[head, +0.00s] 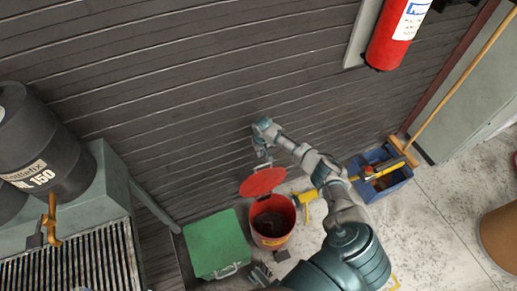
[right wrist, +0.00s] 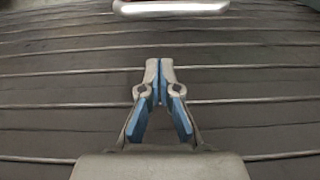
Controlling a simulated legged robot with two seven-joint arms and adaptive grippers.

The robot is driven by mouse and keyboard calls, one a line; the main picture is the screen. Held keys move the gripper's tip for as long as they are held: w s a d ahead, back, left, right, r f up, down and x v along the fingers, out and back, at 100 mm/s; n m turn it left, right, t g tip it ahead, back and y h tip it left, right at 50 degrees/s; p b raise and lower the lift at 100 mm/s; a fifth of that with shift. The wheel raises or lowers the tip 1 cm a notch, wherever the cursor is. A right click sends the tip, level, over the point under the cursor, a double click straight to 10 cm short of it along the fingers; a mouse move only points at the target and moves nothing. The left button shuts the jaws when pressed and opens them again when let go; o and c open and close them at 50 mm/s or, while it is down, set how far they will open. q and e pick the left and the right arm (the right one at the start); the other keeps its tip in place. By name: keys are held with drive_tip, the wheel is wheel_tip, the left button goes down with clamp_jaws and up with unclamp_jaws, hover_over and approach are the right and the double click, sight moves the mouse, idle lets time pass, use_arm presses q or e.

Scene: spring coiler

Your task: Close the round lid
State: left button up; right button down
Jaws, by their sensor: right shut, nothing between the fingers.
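The red round lid (head: 263,181) stands raised and tilted at the back of a red bucket (head: 288,214), whose round opening is uncovered and dark inside. My right arm reaches over to the wall side, and its gripper (head: 262,163) hangs down just behind the lid's upper edge. Whether it touches the lid cannot be told. In the right wrist view, the right gripper's fingers (right wrist: 160,72) are shut together with nothing between them. A dark gripper-like part at the bottom of the head view may be my left gripper (head: 263,274); its jaws are unclear.
A green box (head: 216,244) stands close left of the bucket. A blue bin (head: 388,185) with tools and a broom (head: 458,80) stand right. A slatted wall (head: 190,90) is behind. A pale bar (right wrist: 170,7) crosses the wrist view's top. Floor is free at right.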

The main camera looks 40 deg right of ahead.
use_arm(q)
drive_tip(key=shift+w+a+f+p, duration=0.15)
drive_tip(key=shift+a+f+p, duration=0.15)
drive_tip(key=shift+f+p, duration=0.35)
use_arm(e)
drive_tip(key=s, duration=0.1)
drive_tip(key=s+a, duration=0.1)
drive_tip(key=s, duration=0.1)
drive_tip(key=shift+s+a, duration=0.35)
drive_tip(key=shift+a, duration=0.05)
use_arm(q)
drive_tip(key=shift+w+d+f, duration=0.1)
drive_tip(key=shift+d, duration=0.2)
use_arm(e)
drive_tip(key=shift+d+f, duration=0.15)
drive_tip(key=shift+d, duration=0.1)
